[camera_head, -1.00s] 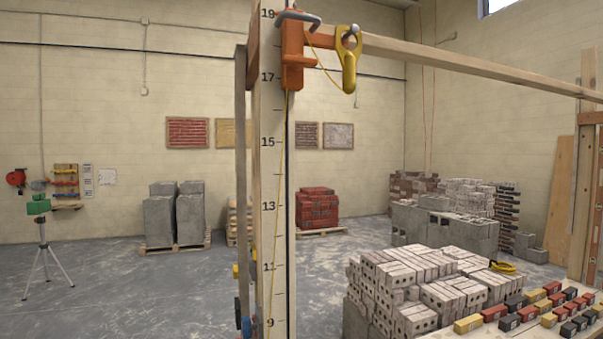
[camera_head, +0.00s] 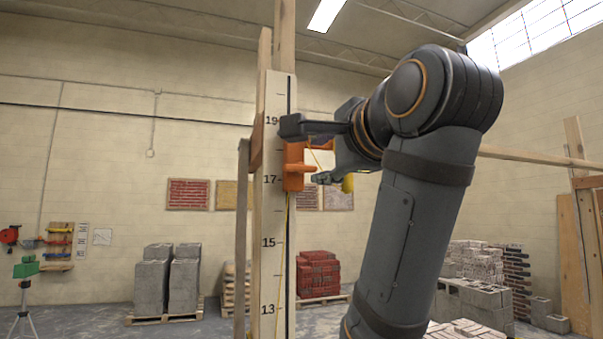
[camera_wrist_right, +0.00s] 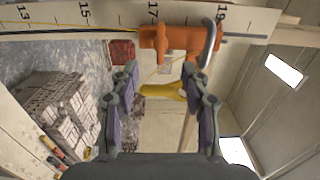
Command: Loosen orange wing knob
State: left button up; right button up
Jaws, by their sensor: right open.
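An orange clamp (camera_head: 291,178) sits on the numbered wooden pole (camera_head: 272,225) near the 17 mark. An orange part juts from its right side; I cannot clearly tell the wing knob apart from the clamp body. In the right wrist view the clamp (camera_wrist_right: 178,38) lies just beyond the fingertips, with a grey metal bar (camera_wrist_right: 209,42) at its right end. My right gripper (camera_head: 306,152) is open in front of the clamp, its fingers above and below; it also shows in the right wrist view (camera_wrist_right: 160,68), with nothing gripped. My left gripper is not in view.
A yellow holder (camera_head: 347,184) hangs behind the gripper, partly hidden; it shows between the fingers in the wrist view (camera_wrist_right: 160,91). A yellow string runs down the pole. A wooden rail (camera_head: 525,155) extends right. Brick stacks (camera_head: 318,272) stand well back.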

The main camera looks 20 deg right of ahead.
aim_at(303, 168)
jog(key=w+p, duration=0.2)
jog(key=w, duration=0.1)
jog(key=w+p, duration=0.1)
jog(key=w, duration=0.2)
jog(key=w+p, duration=0.2)
jog(key=w, duration=0.1)
jog(key=shift+w+a+r+p, duration=0.1)
jog(key=shift+w+r+p, duration=0.15)
jog(key=shift+w+p, duration=0.1)
jog(key=shift+w+f, duration=0.2)
jog(key=shift+w, duration=0.45)
jog(key=shift+c, duration=0.2)
jog(key=shift+s, duration=0.1)
grip_shut()
